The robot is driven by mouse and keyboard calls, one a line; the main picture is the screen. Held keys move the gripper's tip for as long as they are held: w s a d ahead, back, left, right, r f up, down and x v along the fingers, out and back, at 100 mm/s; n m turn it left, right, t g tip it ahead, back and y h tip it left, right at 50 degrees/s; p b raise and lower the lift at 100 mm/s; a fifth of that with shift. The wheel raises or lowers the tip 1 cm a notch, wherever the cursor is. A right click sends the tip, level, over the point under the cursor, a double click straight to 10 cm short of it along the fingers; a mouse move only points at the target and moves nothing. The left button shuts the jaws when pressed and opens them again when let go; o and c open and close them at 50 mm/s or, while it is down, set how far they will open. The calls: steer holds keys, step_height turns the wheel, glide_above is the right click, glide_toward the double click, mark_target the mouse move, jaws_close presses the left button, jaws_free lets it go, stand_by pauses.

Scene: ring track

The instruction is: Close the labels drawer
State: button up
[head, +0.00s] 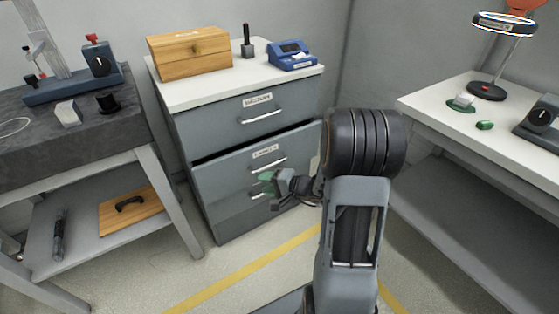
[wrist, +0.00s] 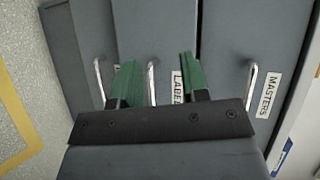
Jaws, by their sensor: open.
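The labels drawer (head: 240,173) is the middle drawer of a grey cabinet. It stands out a little, with a dark gap above its front. Its metal handle (head: 268,163) and label plate show in the head view. In the wrist view the drawer front (wrist: 157,30) is turned sideways, and its handle (wrist: 152,84) lies between the fingers. The label plate (wrist: 177,87) is partly hidden by one finger. My gripper (head: 266,181), with green fingers, is open and empty in front of the drawer; it also shows in the wrist view (wrist: 157,72). I cannot tell whether it touches.
The masters drawer (head: 225,128) above looks shut. A wooden box (head: 188,55), a stamp (head: 248,45) and a blue device (head: 290,55) stand on the cabinet. A dark bench (head: 60,143) is at left, a white table (head: 450,110) at right. The floor before the cabinet is clear.

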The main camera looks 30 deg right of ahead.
mark_target(279, 161)
steer(key=w+d+f+m+t+h, duration=0.1)
steer(key=d+f+m+t+h, duration=0.1)
steer(key=d+m+h, duration=0.3)
steer(key=w+d+f+m+t+h, duration=0.1)
steer(key=d+f+t+h, duration=0.15)
steer(key=d, duration=0.45)
steer(key=shift+d+f+b+x, duration=0.15)
steer(key=shift+b+x, duration=0.2)
steer(key=shift+x, duration=1.85)
steer(key=shift+f+b+x, duration=0.15)
steer(key=shift+b+x, duration=0.25)
steer(key=shift+x, duration=1.85)
steer(key=shift+d+f+b+x, duration=0.15)
steer(key=shift+b+x, duration=0.2)
steer(key=shift+x, duration=1.85)
steer(key=shift+c, duration=0.2)
jaws_close()
